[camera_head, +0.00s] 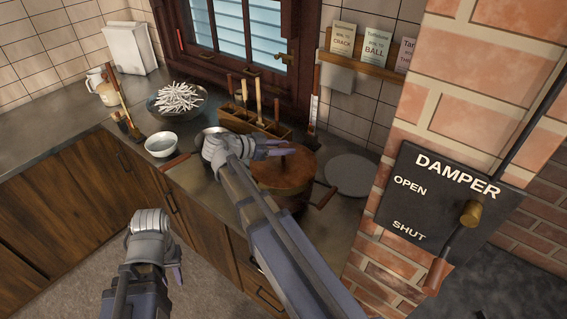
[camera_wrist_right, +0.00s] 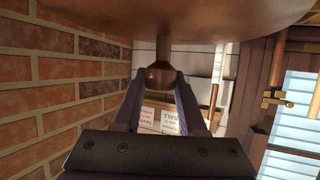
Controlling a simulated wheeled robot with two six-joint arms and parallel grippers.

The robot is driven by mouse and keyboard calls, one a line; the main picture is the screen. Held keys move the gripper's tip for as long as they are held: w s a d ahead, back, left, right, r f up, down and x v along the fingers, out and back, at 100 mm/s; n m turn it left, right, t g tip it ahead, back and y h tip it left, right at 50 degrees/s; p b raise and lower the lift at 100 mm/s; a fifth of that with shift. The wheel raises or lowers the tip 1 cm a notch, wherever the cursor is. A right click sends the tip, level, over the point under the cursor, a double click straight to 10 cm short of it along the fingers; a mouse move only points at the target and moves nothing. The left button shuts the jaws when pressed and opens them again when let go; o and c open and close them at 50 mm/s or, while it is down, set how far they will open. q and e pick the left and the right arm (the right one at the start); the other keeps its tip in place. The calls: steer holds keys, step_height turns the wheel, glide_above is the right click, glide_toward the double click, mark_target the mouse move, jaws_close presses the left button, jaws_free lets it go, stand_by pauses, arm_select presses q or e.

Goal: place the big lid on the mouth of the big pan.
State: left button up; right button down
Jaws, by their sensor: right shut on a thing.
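The big lid (camera_head: 284,172) is a copper-brown disc in the head view. My right gripper (camera_head: 272,148) is at its top. In the right wrist view, my right gripper (camera_wrist_right: 160,85) is shut on the lid's brown knob (camera_wrist_right: 158,76), and the broad lid (camera_wrist_right: 190,15) fills the top edge. The big pan (camera_head: 292,203) is under the lid on the counter, with a side handle (camera_head: 325,198). The lid and my arm hide its mouth, and I cannot tell whether lid and pan touch. My left gripper (camera_head: 177,262) is low, in front of the cabinets, away from the pan.
A grey round disc (camera_head: 350,175) lies right of the pan. A wooden utensil box (camera_head: 256,124) stands behind. A white bowl (camera_head: 161,145) and a bowl of pale sticks (camera_head: 177,98) are to the left. The brick pillar with a damper plate (camera_head: 440,195) bounds the right.

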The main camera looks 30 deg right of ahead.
mark_target(281, 157)
steer(key=shift+f+b, duration=1.75)
steer(key=shift+b, duration=0.1)
steer(key=shift+f, duration=0.15)
steer(key=c, duration=0.9)
jaws_free()
steer(key=shift+f, duration=0.1)
steer(key=o, duration=0.4)
steer(key=shift+r, duration=0.35)
steer(key=p+v, duration=0.4)
steer(key=v, duration=0.7)
steer(key=shift+a, duration=0.15)
steer(key=shift+a+p, duration=0.3)
steer(key=shift+a, duration=0.05)
